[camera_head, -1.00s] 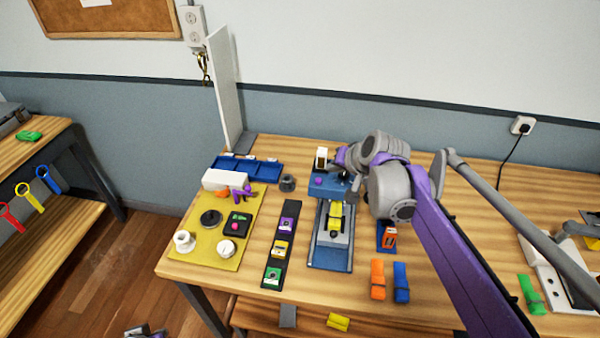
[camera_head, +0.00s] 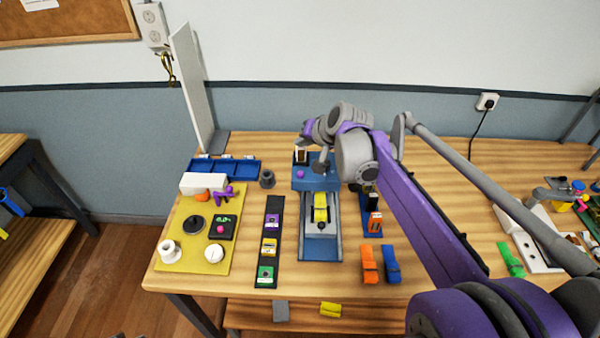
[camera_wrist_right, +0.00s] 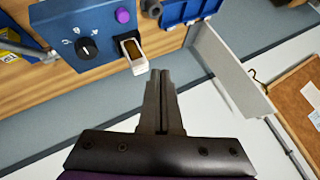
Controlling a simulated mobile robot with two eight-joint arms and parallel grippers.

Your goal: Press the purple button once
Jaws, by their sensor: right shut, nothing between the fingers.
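The purple button (camera_head: 300,174) is a small round cap on top of the blue box (camera_head: 312,184) at the back middle of the bench. It also shows in the right wrist view (camera_wrist_right: 123,15), near the top edge. My right gripper (camera_wrist_right: 161,73) is shut and empty. In the wrist view its fingertips lie below the button in the picture, just beside a white-framed switch (camera_wrist_right: 132,53), apart from the button. In the head view the right wrist hangs over the box's back part, and its fingertips are hard to make out. My left gripper is not in view.
The box also bears a black dial knob (camera_wrist_right: 85,47). A yellow board (camera_head: 205,260) with knobs and a blue tray (camera_head: 240,170) stand left. A white upright panel (camera_head: 196,85) rises behind the tray. Orange (camera_head: 369,265) and blue (camera_head: 391,265) blocks lie at the front right.

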